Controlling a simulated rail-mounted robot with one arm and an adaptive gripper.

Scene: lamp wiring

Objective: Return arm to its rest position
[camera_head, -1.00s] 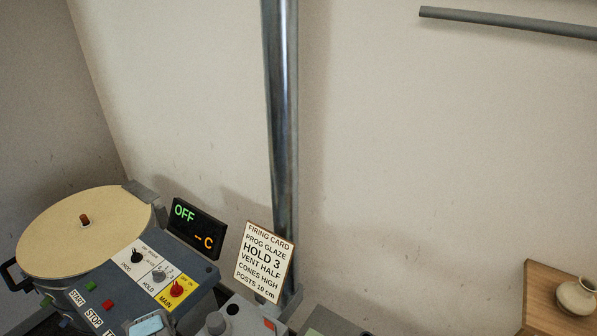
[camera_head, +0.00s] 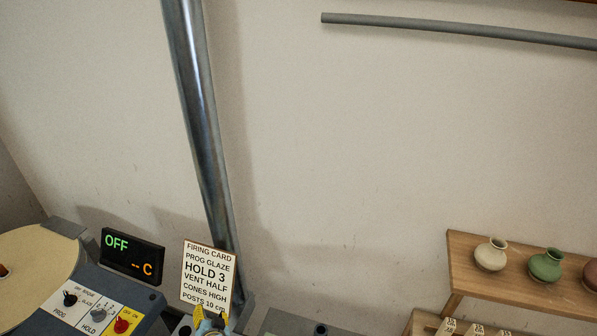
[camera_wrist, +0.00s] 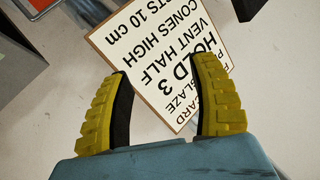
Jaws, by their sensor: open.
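My gripper (camera_wrist: 160,76) is open, with its two yellow ridged fingers apart and nothing between them. In the wrist view the firing card (camera_wrist: 150,40) appears upside down beyond the fingertips, and the fingers overlap part of it. In the head view the tips of my gripper (camera_head: 211,321) show at the bottom edge, in front of the lower part of the firing card (camera_head: 208,270). I cannot tell whether they touch the card. The rest of the arm is out of view.
A kiln with a round cream lid (camera_head: 38,260) and a control panel (camera_head: 95,310) stands at lower left. Its display (camera_head: 133,254) reads OFF. A metal pipe (camera_head: 200,120) rises behind the card. A wooden shelf (camera_head: 465,275) holds vases at right. The wall between is bare.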

